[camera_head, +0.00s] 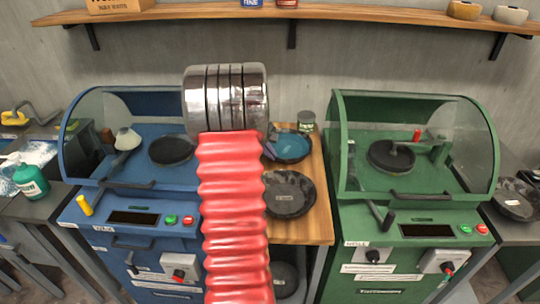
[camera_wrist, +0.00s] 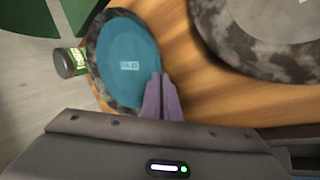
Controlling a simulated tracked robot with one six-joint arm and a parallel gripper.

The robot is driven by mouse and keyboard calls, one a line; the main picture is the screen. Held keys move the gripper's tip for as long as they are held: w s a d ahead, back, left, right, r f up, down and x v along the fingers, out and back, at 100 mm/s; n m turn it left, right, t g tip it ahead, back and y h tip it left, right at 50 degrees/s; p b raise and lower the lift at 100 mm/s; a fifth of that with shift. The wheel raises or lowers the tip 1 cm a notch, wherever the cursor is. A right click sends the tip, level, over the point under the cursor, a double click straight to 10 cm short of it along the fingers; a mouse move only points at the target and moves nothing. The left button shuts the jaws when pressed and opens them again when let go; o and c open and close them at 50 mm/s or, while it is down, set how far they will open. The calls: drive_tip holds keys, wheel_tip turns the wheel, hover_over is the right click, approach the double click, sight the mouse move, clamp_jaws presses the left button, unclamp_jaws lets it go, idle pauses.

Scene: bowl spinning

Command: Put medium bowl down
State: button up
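The medium bowl, with a teal inside and a dark marbled outer band, shows in the wrist view (camera_wrist: 128,42) and over the back of the wooden table in the head view (camera_head: 291,146). My gripper's purple fingers (camera_wrist: 161,98) are close together at the bowl's rim and look shut on it. In the head view only a bit of the fingers shows beside the bowl; my red arm hides the rest. I cannot tell whether the bowl touches the table.
A larger dark marbled bowl (camera_head: 289,194) sits nearer on the wooden table (camera_head: 308,232). A small green-labelled jar (camera_head: 306,120) stands behind the teal bowl. A blue machine (camera_head: 125,205) and a green machine (camera_head: 385,205) with clear hoods flank the table.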

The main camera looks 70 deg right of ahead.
drive_tip(key=o, duration=0.5)
drive_tip(key=shift+c, duration=0.2)
drive_tip(key=shift+r, duration=0.15)
drive_tip(key=v, duration=1.2)
idle(0.5)
